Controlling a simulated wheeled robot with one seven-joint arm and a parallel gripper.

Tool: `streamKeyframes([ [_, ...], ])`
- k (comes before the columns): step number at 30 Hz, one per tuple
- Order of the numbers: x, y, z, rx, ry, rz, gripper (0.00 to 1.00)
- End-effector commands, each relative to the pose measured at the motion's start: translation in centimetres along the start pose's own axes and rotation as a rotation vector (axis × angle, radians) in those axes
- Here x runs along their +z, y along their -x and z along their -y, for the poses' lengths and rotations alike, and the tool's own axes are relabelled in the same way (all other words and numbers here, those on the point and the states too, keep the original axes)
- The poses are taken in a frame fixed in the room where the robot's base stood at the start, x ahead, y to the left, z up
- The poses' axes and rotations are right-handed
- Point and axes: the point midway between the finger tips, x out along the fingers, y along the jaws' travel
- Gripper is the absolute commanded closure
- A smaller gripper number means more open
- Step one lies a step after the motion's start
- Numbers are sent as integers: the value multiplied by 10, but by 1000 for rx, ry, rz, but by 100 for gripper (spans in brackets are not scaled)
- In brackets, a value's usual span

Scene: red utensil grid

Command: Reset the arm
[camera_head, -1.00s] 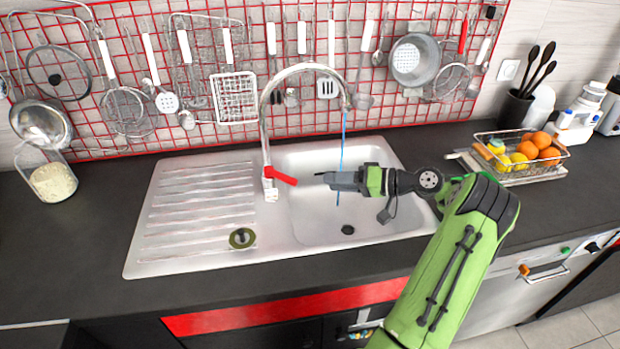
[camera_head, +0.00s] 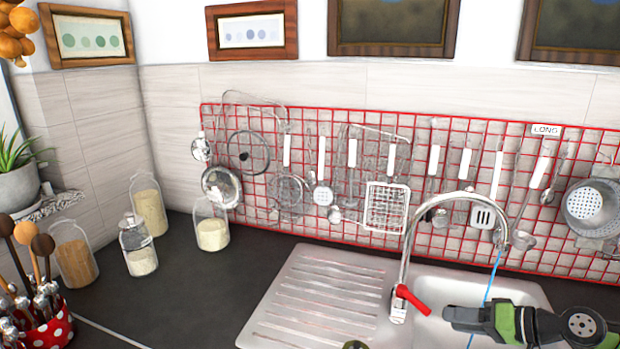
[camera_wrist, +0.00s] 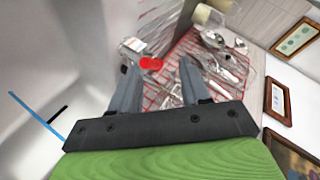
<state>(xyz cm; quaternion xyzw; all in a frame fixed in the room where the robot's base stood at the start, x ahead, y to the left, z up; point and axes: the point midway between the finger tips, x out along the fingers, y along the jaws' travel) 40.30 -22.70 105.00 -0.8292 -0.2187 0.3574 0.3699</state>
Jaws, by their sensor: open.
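My gripper (camera_head: 450,314) is over the sink (camera_head: 330,300) basin, just right of the tap's red lever (camera_head: 412,299). In the wrist view my gripper (camera_wrist: 158,82) has its two grey fingers spread apart with nothing between them. The red lever (camera_wrist: 151,63) shows beyond the fingertips, apart from them. The silver tap (camera_head: 408,235) arches over the basin, and a thin blue stream (camera_head: 491,290) runs down from its spout. The blue stream also shows at the left of the wrist view (camera_wrist: 33,113). Most of my arm is outside the head view.
A red wall grid (camera_head: 265,185) with many hanging utensils stands behind the sink. Glass jars (camera_head: 211,228) and a red polka-dot utensil pot (camera_head: 50,332) stand on the left counter. The counter (camera_head: 215,290) between the jars and the sink is clear.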

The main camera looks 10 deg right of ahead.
Motion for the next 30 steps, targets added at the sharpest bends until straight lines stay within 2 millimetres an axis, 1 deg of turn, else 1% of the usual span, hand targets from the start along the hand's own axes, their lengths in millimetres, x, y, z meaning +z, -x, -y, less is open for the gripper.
streamKeyframes([
  [1,2,-22,31,62,38,84,54],
  [2,6,-33,45,106,51,126,54],
  [3,14,-44,63,163,71,177,54],
  [5,26,-57,90,248,109,241,54],
  [6,37,-63,108,305,136,276,54],
  [7,45,-66,121,347,157,297,54],
  [8,54,-68,134,386,179,315,54],
  [9,68,-68,150,438,206,336,54],
  [11,88,-64,172,512,249,352,54],
  [12,103,-59,185,557,277,358,54],
  [14,126,-48,202,618,315,355,54],
  [15,141,-39,212,653,338,349,54],
  [17,164,-24,222,697,370,331,54],
  [18,180,-12,226,720,389,317,54],
  [21,211,13,228,757,416,282,54],
  [22,218,19,226,763,420,273,54],
  [25,232,33,221,774,424,254,54],
  [27,236,37,219,778,424,248,54],
  [30,237,37,218,780,422,247,54],
])
